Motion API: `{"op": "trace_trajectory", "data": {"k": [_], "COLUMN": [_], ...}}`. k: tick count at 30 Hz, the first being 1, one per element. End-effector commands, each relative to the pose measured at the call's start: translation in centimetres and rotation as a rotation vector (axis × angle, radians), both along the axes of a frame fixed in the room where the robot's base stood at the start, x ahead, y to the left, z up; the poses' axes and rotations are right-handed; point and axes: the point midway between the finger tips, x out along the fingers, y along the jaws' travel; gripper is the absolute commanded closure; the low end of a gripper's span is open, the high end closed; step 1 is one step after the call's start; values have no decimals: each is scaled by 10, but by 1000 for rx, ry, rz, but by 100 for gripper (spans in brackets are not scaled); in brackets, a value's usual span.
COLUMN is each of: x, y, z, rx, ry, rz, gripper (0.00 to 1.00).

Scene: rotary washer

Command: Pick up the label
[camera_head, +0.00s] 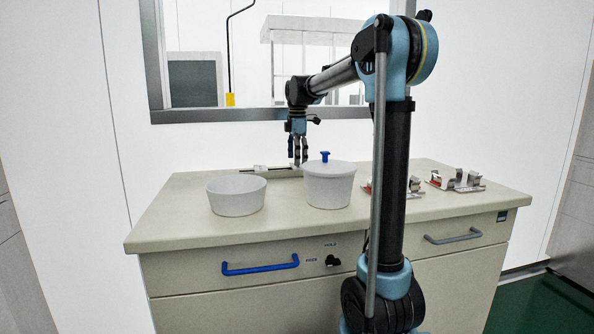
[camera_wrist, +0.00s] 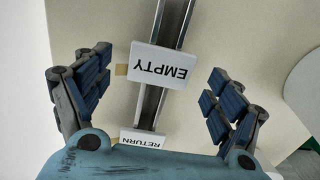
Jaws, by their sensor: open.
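A white label reading "EMPTY" (camera_wrist: 162,65) sits on a metal rail (camera_wrist: 184,22), with its text upside down in the wrist view. A second white label reading "RETURN" (camera_wrist: 141,138) sits lower on the same rail, partly hidden by my gripper's body. My gripper (camera_head: 297,163) is open and points down over the rail at the back of the counter. In the wrist view its fingers stand apart on both sides of the "EMPTY" label and hold nothing. In the head view the labels are too small to read.
On the counter (camera_head: 170,228), a white open bowl (camera_head: 237,196) stands left of a lidded white pot (camera_head: 328,188) with a blue knob, close in front of my gripper. Metal fixtures (camera_head: 456,181) stand at the right. A window wall is behind. The counter's left front is clear.

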Motion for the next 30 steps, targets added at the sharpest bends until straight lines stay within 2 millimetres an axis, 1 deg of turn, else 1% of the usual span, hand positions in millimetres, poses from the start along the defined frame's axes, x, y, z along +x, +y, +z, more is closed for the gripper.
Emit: {"op": "trace_trajectory", "data": {"k": [2, 5, 30], "x": [0, 0, 0], "y": [0, 0, -1], "z": [-8, -12, -17], "rx": [0, 0, 0], "ry": [0, 0, 0], "rz": [0, 0, -2], "gripper": [14, 14, 14]}}
